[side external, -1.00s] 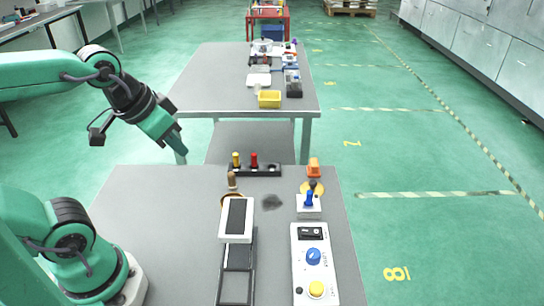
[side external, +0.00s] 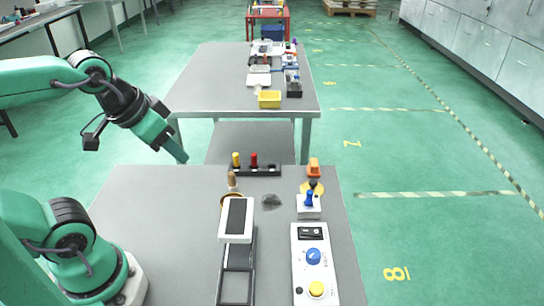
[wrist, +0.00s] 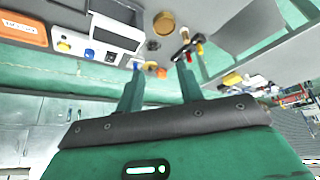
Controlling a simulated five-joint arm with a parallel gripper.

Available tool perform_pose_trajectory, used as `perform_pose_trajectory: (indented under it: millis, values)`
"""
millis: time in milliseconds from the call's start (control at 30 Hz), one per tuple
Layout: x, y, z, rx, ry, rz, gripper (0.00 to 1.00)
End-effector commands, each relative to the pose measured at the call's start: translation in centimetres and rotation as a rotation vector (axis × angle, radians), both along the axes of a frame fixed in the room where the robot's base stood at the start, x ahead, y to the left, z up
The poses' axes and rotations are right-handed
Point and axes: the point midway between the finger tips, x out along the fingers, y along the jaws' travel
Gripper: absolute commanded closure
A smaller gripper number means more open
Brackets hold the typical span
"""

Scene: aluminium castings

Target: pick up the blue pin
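The blue pin (side external: 309,198) stands upright in a white block on the right part of the near table. In the wrist view the blue pin (wrist: 137,65) appears small, near the tip of the left finger in the picture. My gripper (side external: 178,152) hangs in the air past the far left edge of the near table, well left of the pin and apart from it. In the wrist view my gripper (wrist: 158,72) has its two fingers clearly apart with nothing held between them.
A black rack (side external: 268,171) holds yellow and red pins. A white-topped device (side external: 237,219) and a control box (side external: 313,262) with blue knob and yellow button stand nearer. An orange piece (side external: 314,168) is behind the blue pin. The table's left part is clear.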

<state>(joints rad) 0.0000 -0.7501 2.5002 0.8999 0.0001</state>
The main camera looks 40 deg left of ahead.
Motion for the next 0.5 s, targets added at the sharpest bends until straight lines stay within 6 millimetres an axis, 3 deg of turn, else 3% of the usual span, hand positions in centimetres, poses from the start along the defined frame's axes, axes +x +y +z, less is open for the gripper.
perform_pose_trajectory:
  millis: [500]
  values:
    - [0.75,-0.18,0.28,-0.01,0.015,0.01,0.59]
